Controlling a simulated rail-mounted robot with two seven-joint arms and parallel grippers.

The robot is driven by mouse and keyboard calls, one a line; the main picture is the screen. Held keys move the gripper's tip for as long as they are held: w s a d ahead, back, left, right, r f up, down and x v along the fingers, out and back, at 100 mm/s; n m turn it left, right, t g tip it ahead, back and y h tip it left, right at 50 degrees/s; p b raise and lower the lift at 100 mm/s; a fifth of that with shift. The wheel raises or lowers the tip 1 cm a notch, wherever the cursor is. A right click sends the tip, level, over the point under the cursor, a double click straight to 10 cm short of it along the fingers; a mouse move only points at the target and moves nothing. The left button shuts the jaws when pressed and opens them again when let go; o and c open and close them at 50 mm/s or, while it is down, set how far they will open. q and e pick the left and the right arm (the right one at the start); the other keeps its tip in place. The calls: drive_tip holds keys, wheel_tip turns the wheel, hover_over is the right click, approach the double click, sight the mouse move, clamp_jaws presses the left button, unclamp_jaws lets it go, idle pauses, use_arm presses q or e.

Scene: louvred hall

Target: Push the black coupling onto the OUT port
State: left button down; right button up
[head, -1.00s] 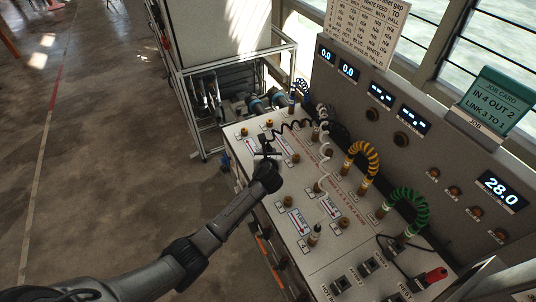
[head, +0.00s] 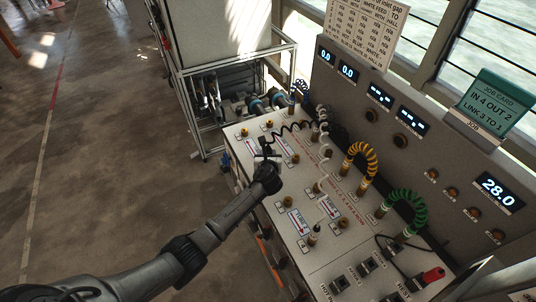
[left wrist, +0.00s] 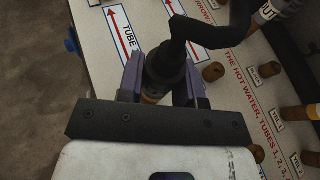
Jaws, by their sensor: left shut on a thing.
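The black coupling (left wrist: 166,66) is between the two purple-grey fingers of my left gripper (left wrist: 166,82) in the left wrist view. The gripper is shut on it. A black hose (left wrist: 215,32) bends away from its top to the upper right. A brown-orange port (left wrist: 152,97) shows just below the coupling; I cannot tell how far the coupling sits over it. The port's label is hidden. My right gripper is not in view.
A white coiled hose (head: 324,150), a yellow hoop hose (head: 364,158) and a green hoop hose (head: 410,208) stand to the right on the white panel (head: 318,262). Bare brown ports (head: 313,238) stand near the front. A job card (head: 493,104) stands behind. Open floor is at left.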

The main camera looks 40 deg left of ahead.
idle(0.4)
use_arm(q)
drive_tip(key=shift+f, duration=0.2)
drive_tip(key=shift+f+b, duration=0.6)
drive_tip(key=shift+f, duration=0.65)
drive_tip(key=c, duration=0.7)
unclamp_jaws()
drive_tip(key=s+r+p, duration=0.1)
drive_tip(key=r+p, duration=0.1)
drive_tip(key=p, duration=0.1)
drive_tip(key=s+d+r+p, duration=0.1)
drive_tip(key=r+p, duration=0.1)
drive_tip(key=p, duration=0.1)
drive_tip(key=s+d+r+p, duration=0.1)
drive_tip(key=p, duration=0.2)
drive_tip(key=shift+d+r, duration=0.25)
drive_tip(key=shift+r, duration=0.15)
